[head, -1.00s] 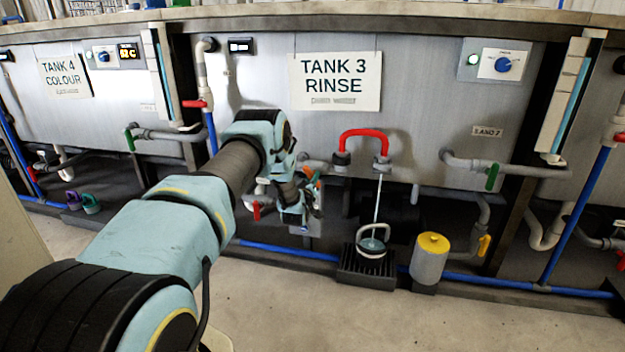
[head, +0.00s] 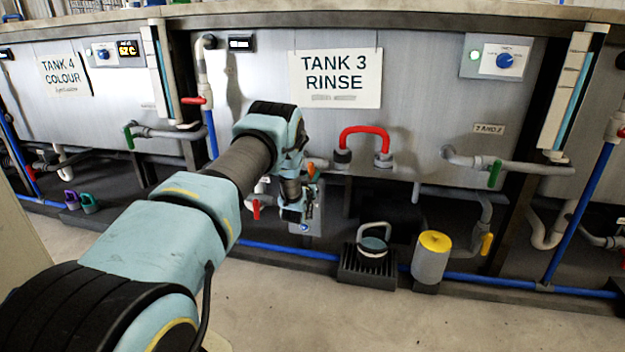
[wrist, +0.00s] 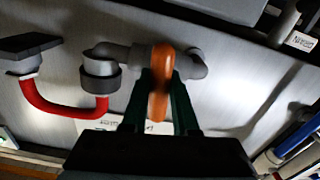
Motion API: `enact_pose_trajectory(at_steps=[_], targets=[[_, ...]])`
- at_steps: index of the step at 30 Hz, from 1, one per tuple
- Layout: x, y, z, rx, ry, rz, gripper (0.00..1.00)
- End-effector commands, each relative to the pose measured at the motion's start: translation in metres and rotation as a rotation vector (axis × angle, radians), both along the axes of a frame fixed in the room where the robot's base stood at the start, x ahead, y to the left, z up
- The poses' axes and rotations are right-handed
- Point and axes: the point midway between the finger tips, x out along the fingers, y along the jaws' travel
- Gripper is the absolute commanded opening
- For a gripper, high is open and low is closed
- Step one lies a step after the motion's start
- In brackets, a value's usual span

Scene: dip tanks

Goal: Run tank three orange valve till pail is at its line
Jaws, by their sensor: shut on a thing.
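The orange valve handle (wrist: 160,82) stands between the two dark fingers of my gripper (wrist: 158,100) in the wrist view, and the gripper is shut on it. In the head view my gripper (head: 300,203) is at the pipework below the TANK 3 RINSE sign (head: 335,79), mostly hidden by my own wrist. The pail (head: 373,246) stands upright under the red curved spout (head: 364,131). No stream falls from the spout. Pale blue liquid shows inside the pail; I cannot make out its line or how the level compares with it.
The pail sits on a black slatted stand (head: 368,272). A grey canister with a yellow lid (head: 432,257) stands to its right. A blue pipe (head: 285,250) runs low along the tanks. A green-handled valve (head: 494,174) is at right. The floor in front is clear.

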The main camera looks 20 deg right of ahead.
Motion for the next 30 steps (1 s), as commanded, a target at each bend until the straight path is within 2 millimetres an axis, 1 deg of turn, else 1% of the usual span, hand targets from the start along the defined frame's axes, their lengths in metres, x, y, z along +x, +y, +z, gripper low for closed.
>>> enact_pose_trajectory(at_steps=[3, 9, 25, 26, 30], targets=[[-0.0001, 0.0002, -0.0013, 0.059, -0.032, -0.001, 0.0], [0.0003, 0.0007, -0.0006, 0.12, -0.066, 0.001, 0.0], [0.0006, 0.0014, 0.0001, 0.147, -0.08, 0.001, 0.0], [0.0006, 0.0014, 0.0001, 0.146, -0.079, 0.001, 0.29], [0.0005, 0.0012, 0.0, 0.146, -0.079, 0.001, 0.45]])
